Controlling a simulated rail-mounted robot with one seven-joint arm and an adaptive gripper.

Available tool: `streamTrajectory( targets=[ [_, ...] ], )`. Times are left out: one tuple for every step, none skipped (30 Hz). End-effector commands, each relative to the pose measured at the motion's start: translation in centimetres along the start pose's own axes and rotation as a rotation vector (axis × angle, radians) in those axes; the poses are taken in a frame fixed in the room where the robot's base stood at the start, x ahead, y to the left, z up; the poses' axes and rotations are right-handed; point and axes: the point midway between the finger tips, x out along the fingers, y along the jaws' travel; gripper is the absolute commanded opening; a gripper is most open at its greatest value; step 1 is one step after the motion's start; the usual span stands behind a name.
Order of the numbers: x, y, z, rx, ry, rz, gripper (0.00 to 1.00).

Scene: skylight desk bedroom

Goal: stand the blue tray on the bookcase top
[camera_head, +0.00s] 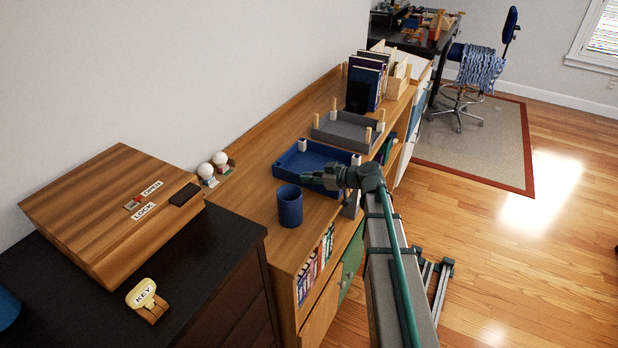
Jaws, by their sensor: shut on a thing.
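The blue tray (292,164) is at the bookcase top (252,182), upright and roughly level, between a blue cup and a grey tray. Whether its underside touches the wood or is just above it I cannot tell. My gripper (310,179) is at the tray's near wall and is shut on it. The fingertips are small and partly merge with the tray. My gripper and wrist hide the tray's near right part. Pale posts show at the tray's corners.
The blue cup (289,206) stands close in front of the tray. The grey tray (345,132) with wooden posts is just behind, then upright books (367,80). Two small figurines (214,167) stand at the left. A wooden box (110,210) sits on the dark cabinet (195,255).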

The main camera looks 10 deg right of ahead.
Motion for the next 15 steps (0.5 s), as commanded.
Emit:
streamTrajectory(
  targets=[
    [0.09, 0.00, 0.20, -0.001, 0.001, 0.000, 0.00],
    [0.10, 0.00, 0.24, -0.001, 0.001, 0.000, 0.00],
    [0.13, 0.00, 0.29, -0.001, 0.001, 0.000, 0.00],
    [0.10, -0.01, 0.24, 0.000, 0.000, 0.000, 0.09],
    [0.08, -0.01, 0.19, 0.000, 0.000, 0.000, 0.14],
    [0.07, -0.01, 0.19, 0.000, 0.000, 0.000, 0.21],
    [0.07, -0.01, 0.18, 0.000, 0.000, 0.000, 0.26],
    [0.07, -0.01, 0.18, 0.000, 0.000, 0.000, 0.31],
    [0.07, -0.01, 0.18, 0.000, 0.000, 0.000, 0.31],
    [0.07, -0.01, 0.18, 0.000, 0.000, 0.000, 0.31],
    [0.07, -0.01, 0.18, 0.000, 0.000, 0.000, 0.31],
    [0.07, -0.01, 0.18, 0.000, 0.000, 0.000, 0.31],
    [0.07, -0.01, 0.18, 0.000, 0.000, 0.000, 0.31],
    [0.07, -0.01, 0.18, 0.000, 0.000, 0.000, 0.31],
    [0.07, -0.01, 0.17, 0.000, 0.000, 0.000, 0.31]
  ],
)
